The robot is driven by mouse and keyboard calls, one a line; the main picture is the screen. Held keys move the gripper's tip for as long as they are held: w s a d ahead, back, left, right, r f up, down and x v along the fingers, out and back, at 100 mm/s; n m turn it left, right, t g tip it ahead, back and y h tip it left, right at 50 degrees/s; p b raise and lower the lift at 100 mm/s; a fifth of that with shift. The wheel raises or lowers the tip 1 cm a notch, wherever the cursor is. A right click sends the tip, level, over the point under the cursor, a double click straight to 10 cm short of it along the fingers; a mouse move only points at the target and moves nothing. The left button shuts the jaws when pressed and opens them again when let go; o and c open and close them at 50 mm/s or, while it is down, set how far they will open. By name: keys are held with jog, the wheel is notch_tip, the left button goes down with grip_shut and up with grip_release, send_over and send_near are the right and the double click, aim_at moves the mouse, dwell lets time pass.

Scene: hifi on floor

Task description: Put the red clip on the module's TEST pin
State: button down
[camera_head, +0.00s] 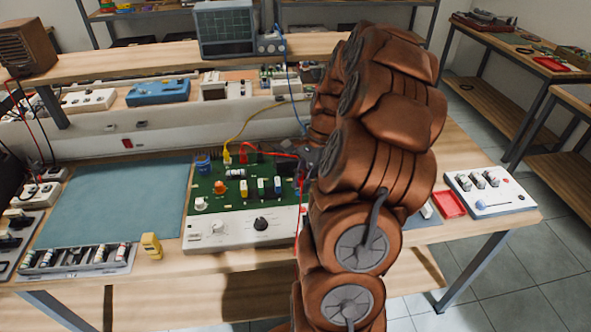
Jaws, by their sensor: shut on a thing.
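The module is a green circuit board (205,178) with a white front panel (205,228), on the bench left of my arm. It carries coloured parts and knobs. A red lead (270,153) runs from a red plug (243,155) at the board's back edge to my gripper (309,160). My gripper is at the board's right edge, mostly hidden by my brown arm. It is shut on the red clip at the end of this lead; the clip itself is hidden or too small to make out. I cannot make out the TEST pin or its label.
A yellow lead (240,128) rises from the board to the rear shelf. A teal mat (115,210) lies left of the module, with a yellow block (151,246) at its front. A red tray (448,203) and a white switch box (490,192) are right of my arm.

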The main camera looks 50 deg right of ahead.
jog(key=shift+s+d, duration=0.1)
jog(key=shift+s, duration=0.1)
jog(key=b, duration=0.1)
send_over(298, 213)
jog(key=d, duration=0.2)
jog(key=shift+s+a+f, duration=0.1)
jog(key=shift+f, duration=1.4)
jog(key=shift+s+a+f, duration=0.1)
jog(key=shift+f, duration=1.35)
jog(key=shift+a+b, duration=0.1)
jog(key=shift+b, duration=0.3)
jog(key=shift+f+b, duration=0.35)
jog(key=shift+f, duration=0.45)
jog(key=c, duration=1)
grip_release()
jog(key=v, duration=1.2)
